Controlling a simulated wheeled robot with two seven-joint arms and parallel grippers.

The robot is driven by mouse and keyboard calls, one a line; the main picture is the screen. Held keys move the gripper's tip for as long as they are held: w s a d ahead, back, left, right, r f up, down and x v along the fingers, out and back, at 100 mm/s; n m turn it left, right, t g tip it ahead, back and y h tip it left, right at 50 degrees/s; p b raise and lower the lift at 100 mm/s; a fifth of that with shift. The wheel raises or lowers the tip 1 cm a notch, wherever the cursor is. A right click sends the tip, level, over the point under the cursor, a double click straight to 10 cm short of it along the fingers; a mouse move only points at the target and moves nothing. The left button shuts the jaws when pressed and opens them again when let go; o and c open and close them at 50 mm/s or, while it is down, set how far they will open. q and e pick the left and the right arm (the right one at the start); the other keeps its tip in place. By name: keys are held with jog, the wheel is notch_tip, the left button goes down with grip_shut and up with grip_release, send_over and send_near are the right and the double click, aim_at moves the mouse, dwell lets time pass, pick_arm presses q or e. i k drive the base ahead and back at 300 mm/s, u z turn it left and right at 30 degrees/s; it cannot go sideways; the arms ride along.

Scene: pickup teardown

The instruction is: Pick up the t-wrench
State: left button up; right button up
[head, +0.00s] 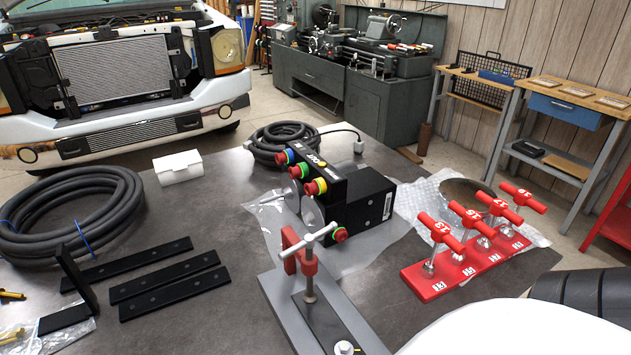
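Several red T-handled wrenches stand upright in a red rack (425,287) on the right side of the dark table. The nearest T-wrench (441,232) is at the left end of the row, followed by a second T-wrench (470,216), a third (497,206) and the farthest (523,196). Their handles and the rack carry white numbers, too small to read surely. The wrenches' metal shafts go down into the rack.
A grey fixture with a red clamp (306,262) and a black box with coloured buttons (330,185) stand left of the rack. Clear plastic wrap (425,198) lies behind the rack.

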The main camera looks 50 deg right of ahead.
aim_at(471, 219)
jog(key=z, duration=1.5)
